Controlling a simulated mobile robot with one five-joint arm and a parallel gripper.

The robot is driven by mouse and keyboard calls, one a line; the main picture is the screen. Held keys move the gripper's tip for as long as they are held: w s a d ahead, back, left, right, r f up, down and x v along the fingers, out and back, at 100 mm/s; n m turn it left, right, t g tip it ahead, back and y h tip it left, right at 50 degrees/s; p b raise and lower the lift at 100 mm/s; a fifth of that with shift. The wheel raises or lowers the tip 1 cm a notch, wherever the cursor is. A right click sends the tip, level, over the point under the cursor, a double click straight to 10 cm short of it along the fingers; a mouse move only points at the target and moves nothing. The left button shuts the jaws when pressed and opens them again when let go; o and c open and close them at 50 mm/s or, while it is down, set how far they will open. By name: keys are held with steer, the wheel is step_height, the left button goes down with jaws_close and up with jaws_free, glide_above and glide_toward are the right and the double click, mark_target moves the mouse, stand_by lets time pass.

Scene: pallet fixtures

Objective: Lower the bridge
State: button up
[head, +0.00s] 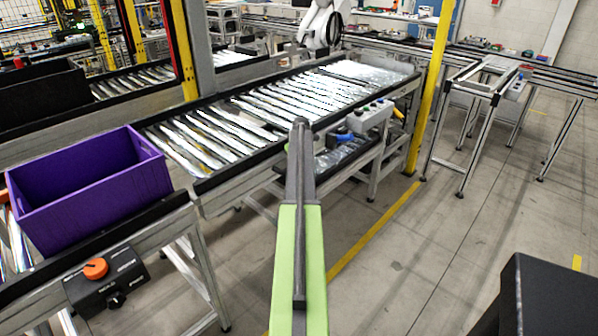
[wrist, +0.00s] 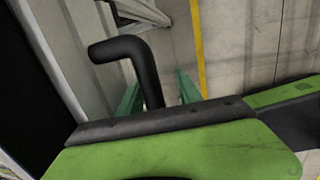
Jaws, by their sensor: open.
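My gripper (wrist: 160,90) is open in the wrist view, its two teal fingers apart. A black bent handle (wrist: 120,48) stands between them, its upper end turned to the left; whether a finger touches it I cannot tell. A green panel with a dark grey edge strip (wrist: 150,120) fills the foreground and hides the handle's lower end and the finger bases. In the head view, a long green and dark grey beam (head: 301,240) rises in the middle; I cannot tell whether it is the bridge or my arm. The gripper and handle cannot be made out there.
A roller conveyor (head: 255,153) runs behind the beam, with a purple crate (head: 85,180) at its left end. A control box with an orange knob (head: 105,280) hangs below. A yellow post (head: 430,90) stands at the right. Floor (head: 440,240) at the right is largely clear.

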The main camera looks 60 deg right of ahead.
steer(key=p+v, duration=1.6)
steer(key=v, duration=0.1)
steer(key=shift+s, duration=0.15)
